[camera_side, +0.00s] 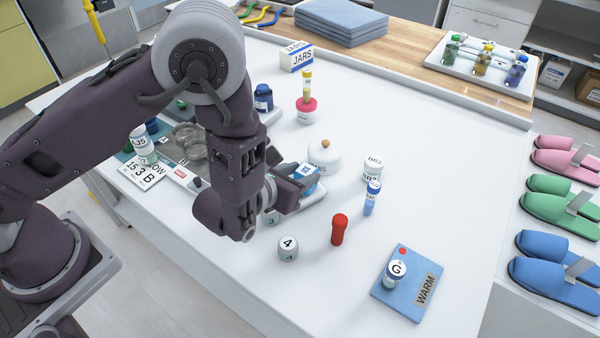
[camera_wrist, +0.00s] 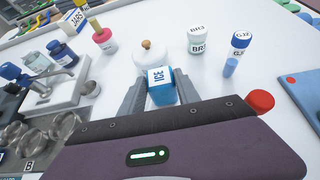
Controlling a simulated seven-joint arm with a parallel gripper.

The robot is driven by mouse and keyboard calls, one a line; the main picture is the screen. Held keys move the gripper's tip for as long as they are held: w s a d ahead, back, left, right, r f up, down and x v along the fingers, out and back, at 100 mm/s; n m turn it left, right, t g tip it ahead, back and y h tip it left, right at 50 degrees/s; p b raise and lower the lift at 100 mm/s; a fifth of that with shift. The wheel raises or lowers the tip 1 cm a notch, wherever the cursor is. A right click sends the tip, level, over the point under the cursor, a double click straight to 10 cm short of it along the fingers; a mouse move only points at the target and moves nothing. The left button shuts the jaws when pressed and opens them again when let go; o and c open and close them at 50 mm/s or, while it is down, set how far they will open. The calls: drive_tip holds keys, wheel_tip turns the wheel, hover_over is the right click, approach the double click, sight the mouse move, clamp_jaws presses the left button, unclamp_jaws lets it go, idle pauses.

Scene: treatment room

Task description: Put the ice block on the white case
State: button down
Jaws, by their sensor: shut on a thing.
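The ice block (camera_side: 306,171) is a small blue block with a white top. In the wrist view the ice block (camera_wrist: 160,86) shows the word ICE. My gripper (camera_side: 298,180) is shut on it, with one grey finger on each side in the wrist view (camera_wrist: 161,93). A flat white piece with a rounded edge (camera_side: 314,199), possibly the white case, shows just below my gripper in the side view. My gripper hides most of it, and I cannot tell whether the block touches it.
A white lidded pot (camera_side: 324,156) stands just behind the block. A red-capped tube (camera_side: 339,230), a jar marked 4 (camera_side: 288,248), a blue vial (camera_side: 371,198) and a BR3 jar (camera_side: 373,168) stand nearby. A blue WARM mat (camera_side: 412,285) holds a G jar.

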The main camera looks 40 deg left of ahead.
drive_tip(key=shift+f, duration=0.1)
drive_tip(key=c, duration=0.9)
unclamp_jaws()
